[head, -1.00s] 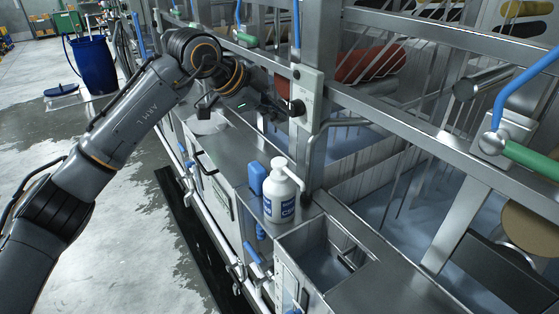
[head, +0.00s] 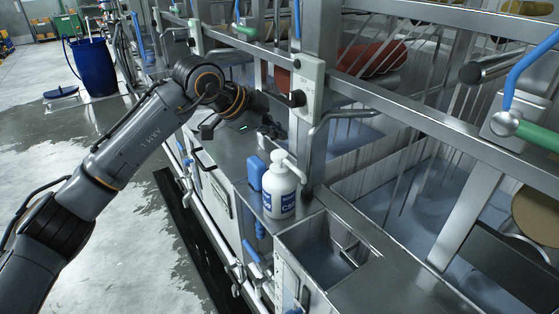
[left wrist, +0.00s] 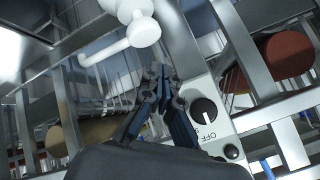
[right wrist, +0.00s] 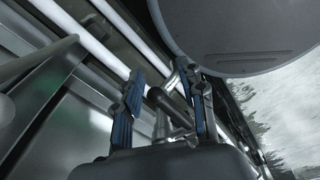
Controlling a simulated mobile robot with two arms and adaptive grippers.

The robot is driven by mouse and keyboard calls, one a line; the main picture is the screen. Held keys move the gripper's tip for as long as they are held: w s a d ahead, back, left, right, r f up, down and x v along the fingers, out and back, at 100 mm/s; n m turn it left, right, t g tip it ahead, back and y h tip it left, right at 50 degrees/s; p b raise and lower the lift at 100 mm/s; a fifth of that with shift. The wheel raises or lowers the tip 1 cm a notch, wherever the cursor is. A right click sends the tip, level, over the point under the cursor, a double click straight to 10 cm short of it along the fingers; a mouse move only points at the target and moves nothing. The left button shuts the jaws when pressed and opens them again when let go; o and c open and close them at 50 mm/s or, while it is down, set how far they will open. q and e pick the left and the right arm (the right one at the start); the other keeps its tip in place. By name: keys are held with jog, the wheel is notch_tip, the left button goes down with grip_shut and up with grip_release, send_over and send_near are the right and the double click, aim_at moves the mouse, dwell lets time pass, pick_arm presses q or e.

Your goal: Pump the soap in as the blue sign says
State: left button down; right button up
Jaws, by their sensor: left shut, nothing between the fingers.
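The white soap pump bottle (head: 280,194) with a blue label stands upright on the metal ledge beside the open metal basin. Its white pump head (head: 283,158) and spout are on top. A white pump head and spout (left wrist: 135,30) also show close up at the top of the left wrist view. My left gripper (head: 272,131) is above the ledge, behind the bottle and apart from it. In the left wrist view its fingers (left wrist: 160,85) are shut and empty. My right gripper (right wrist: 165,95) is open and empty. I cannot make out a readable blue sign.
A small blue piece (head: 255,172) is directly left of the bottle. A switch plate (left wrist: 205,115) with a black knob marked OFF is near the left fingers. Metal posts and rails crowd the right. A blue barrel (head: 93,66) stands on the floor at the back left.

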aim_at(281, 153)
pick_arm(q)
jog(key=shift+f+b, duration=0.35)
jog(key=shift+f, duration=0.6)
pick_arm(e)
jog(key=shift+f, duration=0.75)
pick_arm(q)
jog(key=shift+f+b, duration=0.45)
pick_arm(e)
jog(key=shift+f, duration=0.45)
pick_arm(q)
jog(key=shift+f+b, duration=0.8)
jog(key=shift+f, duration=0.25)
pick_arm(e)
jog(key=shift+f, duration=0.8)
jog(key=shift+r, duration=0.1)
pick_arm(q)
jog(key=shift+r+p, duration=0.85)
jog(key=shift+r, duration=0.55)
pick_arm(e)
jog(key=shift+r, duration=0.75)
